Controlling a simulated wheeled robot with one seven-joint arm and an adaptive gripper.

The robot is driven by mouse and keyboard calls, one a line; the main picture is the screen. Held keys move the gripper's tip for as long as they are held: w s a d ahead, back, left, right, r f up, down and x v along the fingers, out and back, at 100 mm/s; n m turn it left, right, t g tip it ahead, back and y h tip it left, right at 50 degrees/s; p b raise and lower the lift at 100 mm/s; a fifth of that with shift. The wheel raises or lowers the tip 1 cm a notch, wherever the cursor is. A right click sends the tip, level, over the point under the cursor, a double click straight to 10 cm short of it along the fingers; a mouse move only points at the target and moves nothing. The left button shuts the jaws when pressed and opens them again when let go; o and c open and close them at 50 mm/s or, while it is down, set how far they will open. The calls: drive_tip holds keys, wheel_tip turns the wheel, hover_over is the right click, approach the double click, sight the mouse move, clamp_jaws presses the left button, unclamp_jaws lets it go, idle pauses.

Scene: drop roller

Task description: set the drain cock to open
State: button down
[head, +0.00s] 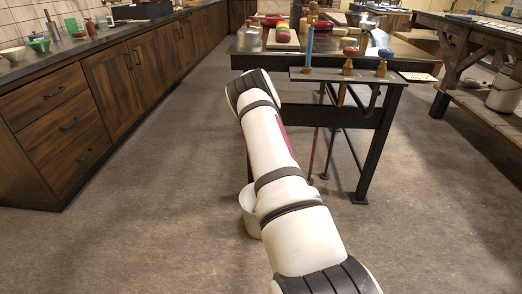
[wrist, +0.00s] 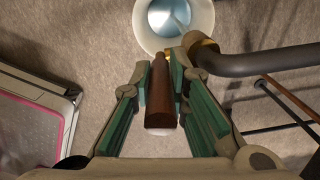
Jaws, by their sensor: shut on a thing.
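The drain cock shows in the wrist view as a brown wooden handle (wrist: 161,96) near a brass fitting (wrist: 203,45) on the end of a dark pipe (wrist: 265,62). The handle points down the picture, roughly across the line of the pipe. My gripper (wrist: 161,70) has its green-padded fingers on either side of the handle and is shut on it. The joint between handle and fitting is partly hidden by the right finger. In the head view my arm hides the cock and my gripper.
A pale bucket (wrist: 142,22), bluish inside, stands on the floor by the pipe's end; it also shows beside my arm in the head view (head: 249,222). A bench (head: 375,112) with small brass-based valves is beyond. Wooden cabinets (head: 110,80) line the left; the floor between is clear.

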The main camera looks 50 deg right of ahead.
drive_tip(key=shift+w, duration=0.2)
drive_tip(key=c, duration=1.5)
unclamp_jaws()
drive_tip(key=shift+s, duration=0.1)
drive_tip(key=shift+c, duration=0.2)
wheel_tip(320, 180, up, 12)
drive_tip(key=shift+s+d+f, duration=0.1)
drive_tip(key=shift+s+d, duration=0.05)
